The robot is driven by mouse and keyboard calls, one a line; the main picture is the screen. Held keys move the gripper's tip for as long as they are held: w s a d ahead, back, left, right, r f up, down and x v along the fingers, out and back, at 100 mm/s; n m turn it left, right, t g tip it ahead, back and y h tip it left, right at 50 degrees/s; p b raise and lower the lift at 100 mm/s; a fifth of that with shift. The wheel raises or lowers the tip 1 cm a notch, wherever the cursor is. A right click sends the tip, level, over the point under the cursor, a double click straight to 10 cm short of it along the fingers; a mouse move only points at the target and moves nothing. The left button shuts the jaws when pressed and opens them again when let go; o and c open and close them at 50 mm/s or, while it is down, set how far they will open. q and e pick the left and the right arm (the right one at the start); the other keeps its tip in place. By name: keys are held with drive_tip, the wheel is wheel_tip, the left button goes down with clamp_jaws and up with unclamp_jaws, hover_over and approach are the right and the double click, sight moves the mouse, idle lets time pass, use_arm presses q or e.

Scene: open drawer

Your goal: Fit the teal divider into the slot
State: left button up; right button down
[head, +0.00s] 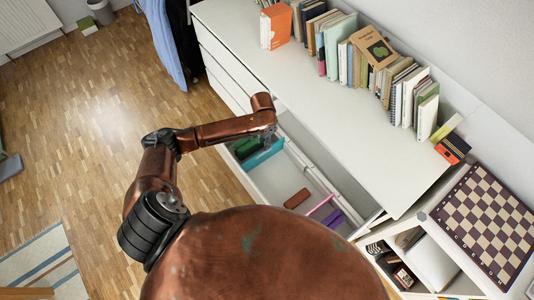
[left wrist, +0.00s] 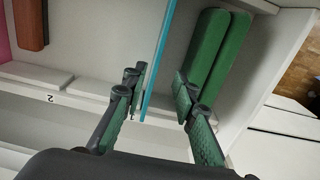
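The teal divider (head: 264,154) stands on edge across the open drawer (head: 270,182), near its left end in the head view. In the left wrist view the divider (left wrist: 160,62) runs between the two fingers of my left gripper (left wrist: 158,92). The gripper is open; the divider is close to the left finger, with a clear gap to the right finger. I cannot tell whether the left finger touches it. Its lower end is near a mark like "1", and a "2" shows farther left on the drawer's white ledge (left wrist: 40,78). Whether it sits in a slot is unclear. My right gripper is not in view.
Green objects (left wrist: 217,50) lie right of the divider in the drawer. A brown block (head: 297,198), a pink strip (head: 320,206) and purple pieces (head: 334,218) lie farther along. Books (head: 338,42) and a chessboard (head: 487,222) are on the furniture tops.

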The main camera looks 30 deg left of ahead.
sight(263, 153)
use_arm(q)
drive_tip(key=f+b, duration=0.1)
drive_tip(key=f, duration=0.4)
drive_tip(key=f+b, duration=0.1)
drive_tip(key=f, duration=0.2)
drive_tip(key=shift+s+f+b, duration=0.25)
drive_tip(key=shift+s+b, duration=0.05)
drive_tip(key=shift+s, duration=0.1)
drive_tip(key=shift+d+f, duration=0.1)
drive_tip(key=shift+f, duration=0.25)
drive_tip(key=shift+r, duration=0.1)
drive_tip(key=shift+c, duration=0.3)
clamp_jaws()
